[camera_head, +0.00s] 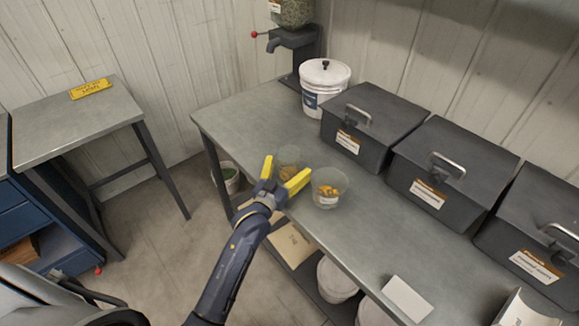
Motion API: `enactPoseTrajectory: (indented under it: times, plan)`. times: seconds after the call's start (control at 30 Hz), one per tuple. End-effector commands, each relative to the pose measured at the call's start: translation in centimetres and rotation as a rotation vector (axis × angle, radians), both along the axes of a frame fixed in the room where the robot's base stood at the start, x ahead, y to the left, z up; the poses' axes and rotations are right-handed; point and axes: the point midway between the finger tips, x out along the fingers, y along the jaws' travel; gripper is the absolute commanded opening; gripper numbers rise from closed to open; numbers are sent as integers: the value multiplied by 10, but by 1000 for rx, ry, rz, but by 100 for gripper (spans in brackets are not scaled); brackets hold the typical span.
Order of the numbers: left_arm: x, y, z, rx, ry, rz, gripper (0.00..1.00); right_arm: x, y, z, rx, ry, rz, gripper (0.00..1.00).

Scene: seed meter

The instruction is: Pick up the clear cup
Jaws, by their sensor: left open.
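A clear cup (290,154) stands on the grey metal bench near its front edge. It is see-through and seems to have a little brownish material low down, partly hidden by my gripper. My left gripper (282,174) has yellow fingers spread wide. It is open at the near side of this cup, with the cup showing beyond and between the fingertips; I cannot tell whether they touch. A second clear cup (329,180) with orange-yellow pieces and a white label stands just right of the right finger. My right gripper is not in view.
Lidded dark bins (375,112) line the bench's back right. A white bucket (324,78) and a seed dispenser (293,38) stand at the far end. A white card (407,298) lies at the front right. The bench's far left part is clear.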

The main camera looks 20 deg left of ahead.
Motion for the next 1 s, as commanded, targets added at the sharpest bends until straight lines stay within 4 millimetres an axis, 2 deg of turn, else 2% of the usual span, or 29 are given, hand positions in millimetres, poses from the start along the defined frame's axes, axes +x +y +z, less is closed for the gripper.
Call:
enactPoseTrajectory:
  times: [0.13,0.37,0.87,1.0]
  plan:
    - [7,-1,0,0,1,0,94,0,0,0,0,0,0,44]
    - [7,-1,0,0,1,0,94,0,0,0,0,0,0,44]
    - [7,-1,0,0,1,0,37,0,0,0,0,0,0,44]
    - [7,-1,0,0,1,0,37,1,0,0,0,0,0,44]
